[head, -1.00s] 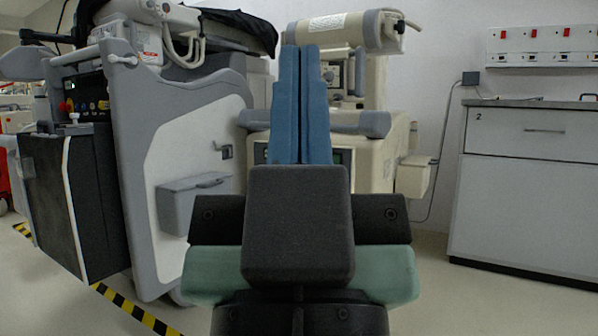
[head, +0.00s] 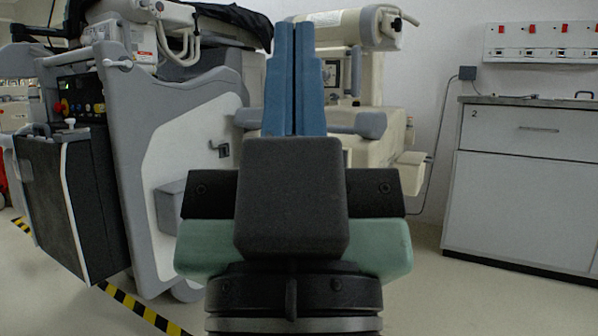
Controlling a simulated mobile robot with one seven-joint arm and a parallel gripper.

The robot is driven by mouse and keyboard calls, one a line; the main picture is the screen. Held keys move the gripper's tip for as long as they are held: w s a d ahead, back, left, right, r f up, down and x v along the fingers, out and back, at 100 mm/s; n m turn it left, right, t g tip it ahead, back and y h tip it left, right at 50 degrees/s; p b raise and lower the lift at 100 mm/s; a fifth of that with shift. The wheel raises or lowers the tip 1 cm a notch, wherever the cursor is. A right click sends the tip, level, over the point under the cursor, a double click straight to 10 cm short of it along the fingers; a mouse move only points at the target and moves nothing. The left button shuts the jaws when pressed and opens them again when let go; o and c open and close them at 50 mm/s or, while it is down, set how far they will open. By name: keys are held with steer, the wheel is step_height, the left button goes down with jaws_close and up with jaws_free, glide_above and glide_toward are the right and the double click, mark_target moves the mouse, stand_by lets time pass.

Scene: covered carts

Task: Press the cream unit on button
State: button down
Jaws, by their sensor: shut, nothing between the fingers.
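My gripper (head: 294,28) is in the middle of the head view, its two long blue fingers pointing up and together, with nothing between them. The cream unit (head: 372,152) stands behind it, partly covered by my fingers and gripper body. Its upper part has a cream cylinder (head: 343,30) with grey ends, a small dark panel (head: 330,73) and a grey horizontal bar (head: 357,124). I cannot make out an on button on it; the front face is mostly hidden behind my gripper. I cannot tell whether the fingertips touch anything.
A large grey and white machine (head: 130,150) with a black side box (head: 60,195) stands close on the left. A white cabinet (head: 530,185) stands at the right. Yellow and black tape (head: 130,303) marks the floor. Open floor lies between cabinet and cream unit.

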step_height(320, 180, up, 27)
steer(key=p, duration=2.4)
steer(key=shift+f, duration=0.2)
